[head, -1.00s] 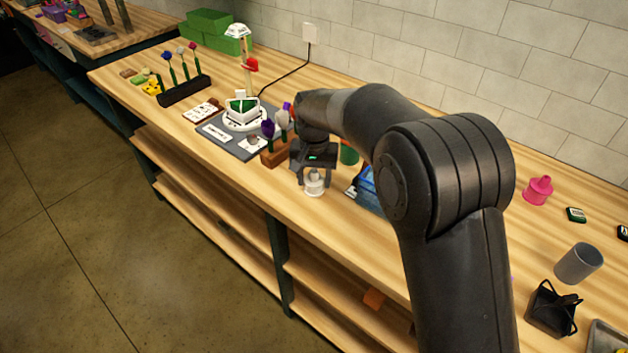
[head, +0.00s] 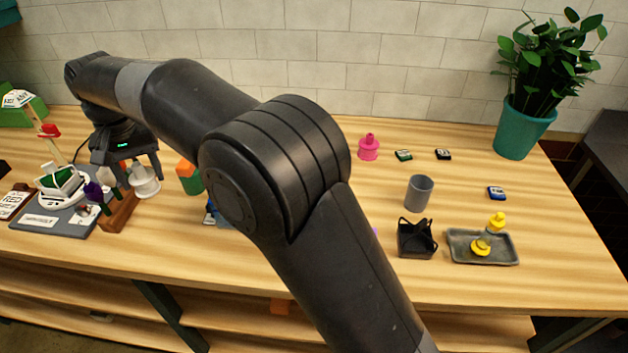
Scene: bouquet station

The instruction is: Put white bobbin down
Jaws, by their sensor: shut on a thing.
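The white bobbin (head: 145,183) is at the left in the head view, with a wide base and a narrower neck. My gripper (head: 140,168) points down over it and is shut on it. The gripper's fingers hide part of its upper end. I cannot tell whether its base touches the bench or hangs just above it. It is right of a wooden block with flowers (head: 119,213).
A pink bobbin (head: 368,149) stands at the back. A grey cup (head: 418,193), a black holder (head: 416,240) and a grey tray (head: 505,250) with a yellow bobbin (head: 482,248) are at the right. A potted plant (head: 524,128) stands behind.

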